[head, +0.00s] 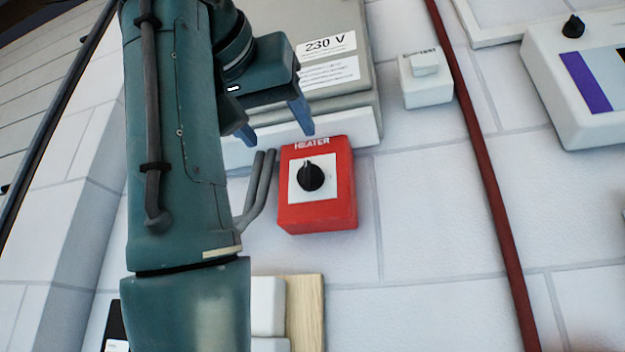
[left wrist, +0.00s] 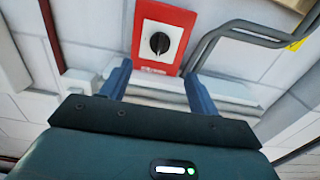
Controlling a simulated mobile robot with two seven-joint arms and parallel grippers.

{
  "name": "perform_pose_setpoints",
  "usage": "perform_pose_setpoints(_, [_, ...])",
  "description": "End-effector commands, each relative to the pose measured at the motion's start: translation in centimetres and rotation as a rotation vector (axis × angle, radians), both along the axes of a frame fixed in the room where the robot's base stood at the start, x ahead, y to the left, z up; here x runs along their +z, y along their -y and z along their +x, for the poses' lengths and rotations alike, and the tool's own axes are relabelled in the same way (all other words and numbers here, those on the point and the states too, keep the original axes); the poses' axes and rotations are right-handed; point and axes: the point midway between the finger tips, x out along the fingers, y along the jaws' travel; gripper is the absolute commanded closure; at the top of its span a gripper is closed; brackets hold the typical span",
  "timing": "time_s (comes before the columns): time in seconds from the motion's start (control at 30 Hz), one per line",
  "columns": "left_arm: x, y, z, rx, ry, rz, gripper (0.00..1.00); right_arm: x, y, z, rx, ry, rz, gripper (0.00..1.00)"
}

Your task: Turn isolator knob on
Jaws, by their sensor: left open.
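The isolator is a red box (head: 318,217) labelled HEATER, fixed to the white wall. Its black round knob (head: 311,177) sits on a white square plate, with its pointer mark upward in the head view. The knob also shows in the left wrist view (left wrist: 160,43), beyond the fingertips. My left gripper (head: 276,134) is open and empty, above and to the left of the knob in the head view, touching nothing that I can make out. Its two blue fingers show in the left wrist view (left wrist: 158,82), with the red box ahead between them. My right gripper is not in view.
A grey 230 V cabinet (head: 365,70) is above the red box, behind my left gripper. Grey conduits (head: 258,190) run beside the box on its left. A dark red pipe (head: 487,170) crosses the wall on the right. A small white switch (head: 428,92) is nearby. Bare wall lies right of the box.

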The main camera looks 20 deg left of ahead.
Motion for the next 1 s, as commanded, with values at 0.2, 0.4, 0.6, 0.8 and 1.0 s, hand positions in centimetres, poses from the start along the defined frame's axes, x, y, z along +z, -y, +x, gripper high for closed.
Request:
perform_pose_setpoints(0.2, [0.2, 0.2, 3.9, -0.001, -0.005, 0.0, 0.39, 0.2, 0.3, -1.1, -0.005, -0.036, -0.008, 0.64])
perform_pose_setpoints(0.4, [0.2, 0.3, 8.2, -0.001, -0.005, 0.0, 0.39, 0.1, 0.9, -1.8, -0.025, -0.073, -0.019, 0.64])
perform_pose_setpoints(0.6, [0.1, 0.4, 11.2, -0.001, -0.003, 0.0, 0.39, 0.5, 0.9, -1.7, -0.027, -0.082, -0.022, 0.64])
perform_pose_setpoints(0.8, [0.0, 0.4, 12.5, -0.001, -0.001, 0.0, 0.39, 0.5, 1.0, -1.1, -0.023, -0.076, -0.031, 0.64])
perform_pose_setpoints(1.0, [-0.1, 0.4, 12.6, 0.0, 0.0, 0.0, 0.39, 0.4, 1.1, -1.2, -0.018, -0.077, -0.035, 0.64])
